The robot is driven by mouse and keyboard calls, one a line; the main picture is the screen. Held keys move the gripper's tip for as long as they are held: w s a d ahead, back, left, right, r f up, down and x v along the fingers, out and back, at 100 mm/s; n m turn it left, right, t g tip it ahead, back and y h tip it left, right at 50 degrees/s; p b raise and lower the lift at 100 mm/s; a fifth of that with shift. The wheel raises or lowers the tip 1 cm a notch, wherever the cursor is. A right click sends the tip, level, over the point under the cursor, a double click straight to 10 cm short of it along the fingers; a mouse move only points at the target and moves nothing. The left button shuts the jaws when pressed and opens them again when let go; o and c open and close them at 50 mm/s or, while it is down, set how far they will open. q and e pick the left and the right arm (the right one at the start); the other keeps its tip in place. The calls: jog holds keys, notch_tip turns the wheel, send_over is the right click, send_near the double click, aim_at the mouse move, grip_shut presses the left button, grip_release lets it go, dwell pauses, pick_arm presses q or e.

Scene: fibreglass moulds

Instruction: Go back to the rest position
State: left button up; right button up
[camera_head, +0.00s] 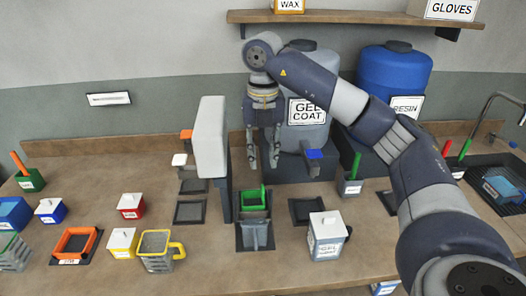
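My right gripper (263,150) hangs fingers down above the middle of the workbench (110,250), in front of the gel coat drum (303,70). Its two fingers stand apart with nothing visible between them. My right arm comes in from the lower right and arches over the bench. Below the gripper, a grey container (256,235) with a green part (253,197) stands on a dark mat. The fingertips look clear of it. My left gripper is not in view.
A grey upright post (212,140) stands just left of the gripper. A blue resin drum (394,80) stands behind my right arm. A white gel coat box (327,235) sits front right. Small coloured boxes and a yellow-handled cup (157,250) fill the left. A sink (495,185) is far right.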

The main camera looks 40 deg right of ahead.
jog(key=shift+r, duration=0.4)
